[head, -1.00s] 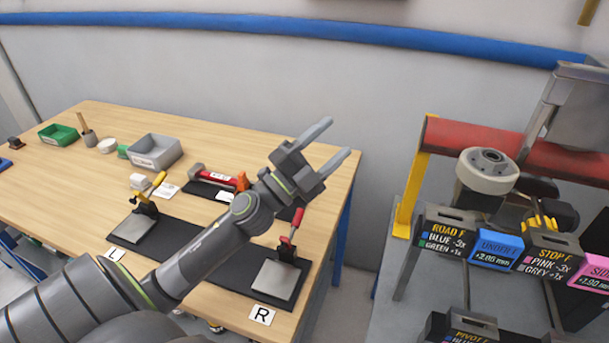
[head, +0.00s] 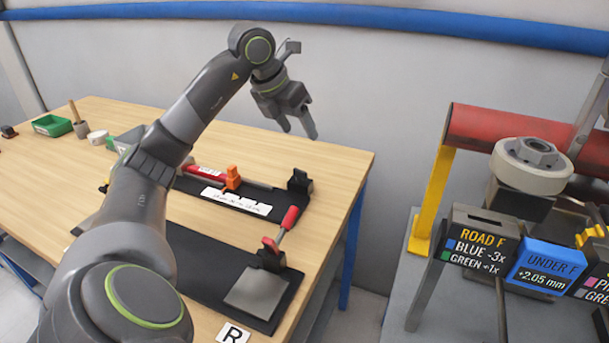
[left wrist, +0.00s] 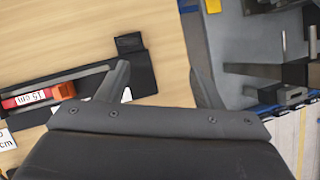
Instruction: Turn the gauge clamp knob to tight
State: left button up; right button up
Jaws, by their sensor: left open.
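The gauge is a red bar (head: 203,172) with a white label. It lies on a black mat on the wooden table, and an orange piece (head: 232,178) sits at its right end. I cannot tell for sure whether this piece is the clamp knob. The gauge also shows in the left wrist view (left wrist: 24,100), with its orange piece (left wrist: 64,91) left of the fingers. A black block (head: 299,181) stands at the mat's right end. My left gripper (head: 298,130) is open and empty, raised above the table's far right part, fingers pointing down. My right gripper is out of view.
My left arm hides the table's left middle. A machine with a red beam (head: 495,127) and hanging signs (head: 478,240) stands right, across a gap.

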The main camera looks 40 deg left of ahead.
pick_arm(q)
jog(key=s+a+r+n+y, duration=0.1)
jog(key=a+y, duration=0.1)
jog(key=a, duration=0.1)
jog(key=p, duration=0.1)
send_near(300, 170)
jog(key=shift+g, duration=0.4)
jog(key=x, duration=0.8)
jog(key=shift+w+f, duration=0.15)
jog(key=shift+w, duration=0.3)
jog(key=c, duration=1)
